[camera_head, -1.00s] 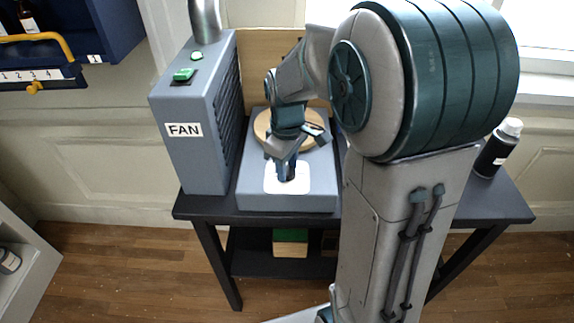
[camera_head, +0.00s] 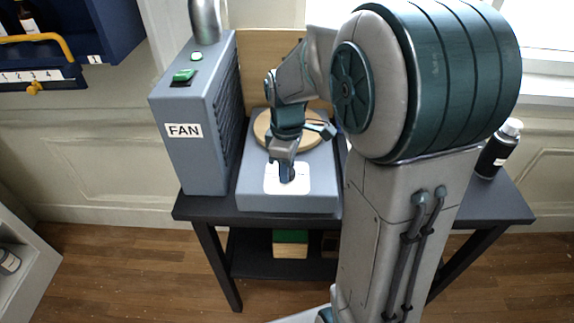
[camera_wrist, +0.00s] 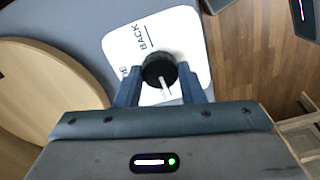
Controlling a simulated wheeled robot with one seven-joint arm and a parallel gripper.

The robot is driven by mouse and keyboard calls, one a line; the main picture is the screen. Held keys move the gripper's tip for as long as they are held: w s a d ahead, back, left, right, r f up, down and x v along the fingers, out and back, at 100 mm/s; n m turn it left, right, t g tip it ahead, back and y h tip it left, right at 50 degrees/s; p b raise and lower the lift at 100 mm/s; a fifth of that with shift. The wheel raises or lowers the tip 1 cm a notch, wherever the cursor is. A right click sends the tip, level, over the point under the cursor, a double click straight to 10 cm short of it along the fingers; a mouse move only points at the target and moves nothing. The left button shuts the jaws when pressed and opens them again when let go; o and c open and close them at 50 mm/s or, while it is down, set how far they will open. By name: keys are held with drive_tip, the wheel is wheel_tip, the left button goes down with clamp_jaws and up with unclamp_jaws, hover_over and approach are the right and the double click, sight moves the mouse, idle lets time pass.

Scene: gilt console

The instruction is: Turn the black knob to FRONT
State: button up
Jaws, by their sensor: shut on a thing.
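The black knob (camera_wrist: 158,68) stands on a white label plate (camera_wrist: 186,38) in the wrist view. The plate sits on a grey box (camera_head: 318,204) on the console. My gripper (camera_wrist: 160,82) has one finger on each side of the knob and is shut on it. A white pointer line on the knob points down in the wrist view, toward my gripper's palm and away from the word BACK beside a black tick. Other lettering at the plate's left is only partly readable. No word FRONT is visible. In the head view the gripper (camera_head: 287,177) mostly hides the knob.
A tall grey FAN box (camera_head: 190,150) with a green switch stands close to the left. A round wooden disc (camera_head: 262,127) lies behind the knob. A black bottle (camera_head: 497,150) stands at the dark console's right end.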

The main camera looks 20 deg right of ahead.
drive_tip(key=o, duration=1)
wheel_tip(320, 180, up, 14)
drive_tip(key=s+f+m+t, duration=0.1)
drive_tip(key=s+f+m, duration=0.3)
drive_tip(key=s+m, duration=0.2)
drive_tip(key=s+f+m+t, duration=0.1)
drive_tip(key=s+f+m, duration=0.3)
drive_tip(key=s, duration=0.4)
drive_tip(key=shift+s+a+f+m+t, duration=0.15)
drive_tip(key=shift+s+f+m+t, duration=0.2)
drive_tip(key=shift+m, duration=0.55)
